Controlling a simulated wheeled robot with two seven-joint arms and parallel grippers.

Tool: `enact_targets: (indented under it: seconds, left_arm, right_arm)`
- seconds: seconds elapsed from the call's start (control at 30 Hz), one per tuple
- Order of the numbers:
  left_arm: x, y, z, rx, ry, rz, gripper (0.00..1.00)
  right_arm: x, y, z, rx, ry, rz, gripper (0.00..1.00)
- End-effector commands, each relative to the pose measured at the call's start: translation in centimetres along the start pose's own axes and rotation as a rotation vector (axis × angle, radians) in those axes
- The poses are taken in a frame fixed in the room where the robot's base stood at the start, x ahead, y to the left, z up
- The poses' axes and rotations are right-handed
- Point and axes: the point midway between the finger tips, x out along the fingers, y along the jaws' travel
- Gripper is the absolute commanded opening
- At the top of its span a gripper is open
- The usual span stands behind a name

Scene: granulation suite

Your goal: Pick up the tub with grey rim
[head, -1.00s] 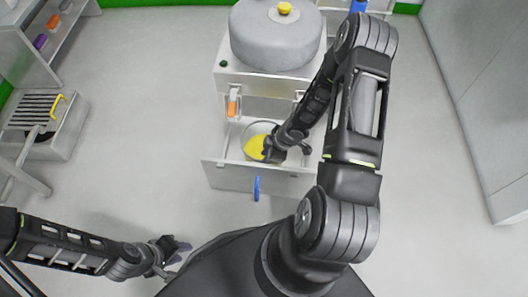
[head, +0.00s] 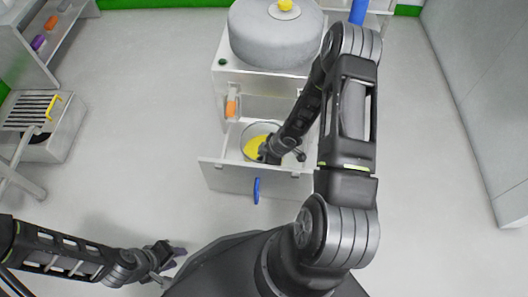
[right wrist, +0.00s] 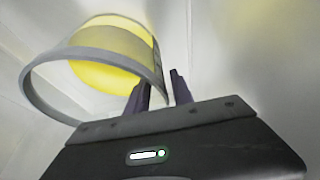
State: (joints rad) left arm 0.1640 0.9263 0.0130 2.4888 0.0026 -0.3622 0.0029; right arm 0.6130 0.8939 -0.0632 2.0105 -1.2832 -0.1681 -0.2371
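The tub with grey rim (head: 247,134) stands in the open drawer of the white machine, with yellow content inside. In the right wrist view its grey rim (right wrist: 48,98) shows close and tilted in the picture, at upper left. My right gripper (head: 265,156) is at the tub's right near side. In the right wrist view its two dark fingers (right wrist: 160,88) stand apart, with the right part of the rim between them and a gap visible. My left gripper (head: 176,262) is low at the left, away from the tub; its finger gap is too small to read.
The drawer front (head: 228,178) has a blue handle (head: 257,190). An orange handle (head: 231,108) is on the machine above, under a grey round drum (head: 270,38). A low grey unit with a slatted top (head: 30,110) stands at left. Open floor lies between them.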

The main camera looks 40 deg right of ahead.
Motion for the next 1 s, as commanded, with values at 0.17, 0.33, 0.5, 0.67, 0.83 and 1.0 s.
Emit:
enact_targets:
  seconds: [0.17, 0.33, 0.5, 0.67, 0.83, 1.0]
  left_arm:
    - [0.0, 0.02, 0.02, 0.0, 0.0, 0.0, 0.34]
    - [0.01, 0.02, 0.03, 0.001, -0.001, 0.0, 0.34]
    - [0.01, 0.03, 0.04, 0.001, -0.001, 0.0, 0.34]
    - [0.01, 0.02, 0.04, 0.001, -0.001, 0.0, 0.34]
    - [0.02, 0.02, 0.05, 0.001, -0.001, 0.0, 0.34]
    - [0.02, 0.02, 0.05, 0.001, -0.001, 0.0, 0.34]
  right_arm:
    - [-0.01, -0.01, 0.01, 0.0, 0.0, 0.0, 0.28]
    - [-0.01, -0.01, 0.01, 0.0, 0.0, 0.0, 0.24]
    - [-0.01, -0.02, 0.02, 0.0, 0.0, 0.0, 0.1]
    - [0.0, -0.01, 0.02, 0.0, 0.0, 0.0, 0.0]
    - [0.0, -0.01, 0.02, 0.0, 0.0, 0.0, 0.0]
    - [0.0, 0.0, 0.02, 0.0, 0.0, 0.0, 0.0]
